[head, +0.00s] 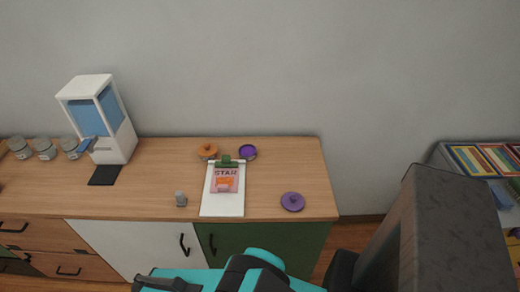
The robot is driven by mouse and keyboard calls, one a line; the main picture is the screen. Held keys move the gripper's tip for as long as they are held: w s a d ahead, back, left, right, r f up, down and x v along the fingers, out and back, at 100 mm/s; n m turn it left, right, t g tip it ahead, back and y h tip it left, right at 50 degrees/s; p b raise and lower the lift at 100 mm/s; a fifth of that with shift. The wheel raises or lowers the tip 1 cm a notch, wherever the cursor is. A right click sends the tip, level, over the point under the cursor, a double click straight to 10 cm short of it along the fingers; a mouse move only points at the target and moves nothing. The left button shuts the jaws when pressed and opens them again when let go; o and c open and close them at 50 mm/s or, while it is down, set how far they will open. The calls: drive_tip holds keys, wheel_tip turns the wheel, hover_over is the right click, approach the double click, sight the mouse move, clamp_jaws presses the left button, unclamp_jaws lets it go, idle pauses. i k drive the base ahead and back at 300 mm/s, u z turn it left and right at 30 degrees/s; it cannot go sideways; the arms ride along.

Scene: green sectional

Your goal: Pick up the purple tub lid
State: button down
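The purple lid (292,201) is a round disc with a small knob on top. It lies flat near the front right corner of the wooden counter (275,176). A round purple tub (247,152) stands farther back on the counter, left of the lid, with a dark purple inside. Teal and black parts of my arm show at the bottom edge, below the counter front. My gripper itself cannot be made out in the head view. Nothing touches the lid.
A clipboard (229,204) with a pink card lies left of the lid. An orange-topped tub (207,151) is behind it, and a small grey object (181,199) sits to its left. A white and blue dispenser (112,130) and jars (45,149) stand farther left. A bookshelf (470,158) is at right.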

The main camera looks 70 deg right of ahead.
sight(291, 202)
drive_tip(key=z, duration=0.9)
drive_tip(key=k, duration=1.05)
drive_tip(key=z, duration=0.8)
drive_tip(key=i, duration=0.5)
drive_tip(key=z, duration=0.1)
